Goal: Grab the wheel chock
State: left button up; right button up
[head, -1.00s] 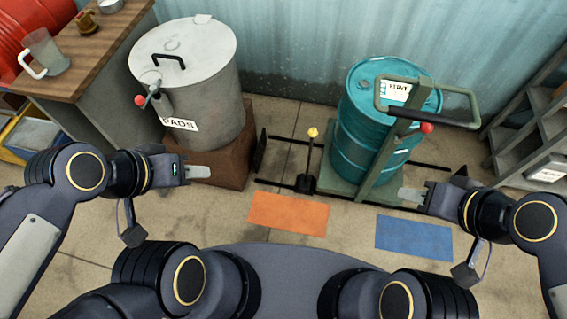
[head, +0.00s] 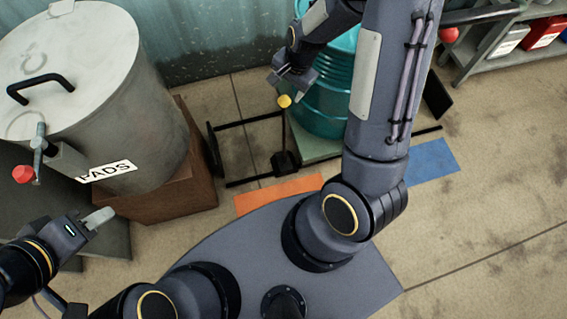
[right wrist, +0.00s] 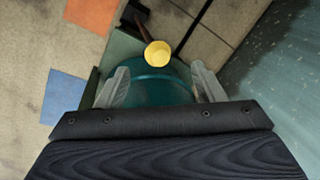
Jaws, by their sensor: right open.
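The wheel chock appears to be the black block (head: 285,161) on the floor with an upright stem and a yellow knob (head: 284,101). It stands by the front left of the teal drum's green base. My right gripper (head: 283,82) is just above the knob in the head view. In the right wrist view, my right gripper (right wrist: 160,76) is open, with the yellow knob (right wrist: 157,54) appearing just beyond and between its fingertips, not gripped.
The teal drum (head: 322,105) stands behind my right arm, partly hidden. A grey PADS bin (head: 150,120) sits on a brown block (head: 185,190) at left. Black floor bars (head: 250,180) run beside the chock. Orange (head: 278,193) and blue (head: 432,162) floor patches lie in front.

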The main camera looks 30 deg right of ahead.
aim_at(283, 103)
jog(key=shift+m, duration=0.3)
jog(key=b+x, duration=0.1)
jog(key=x, duration=0.2)
jog(key=b+x, duration=0.1)
jog(key=x, duration=0.3)
jog(key=d+b+x, duration=0.1)
jog(key=x, duration=0.3)
jog(key=shift+f, duration=0.2)
grip_shut()
jog(key=shift+r, duration=0.1)
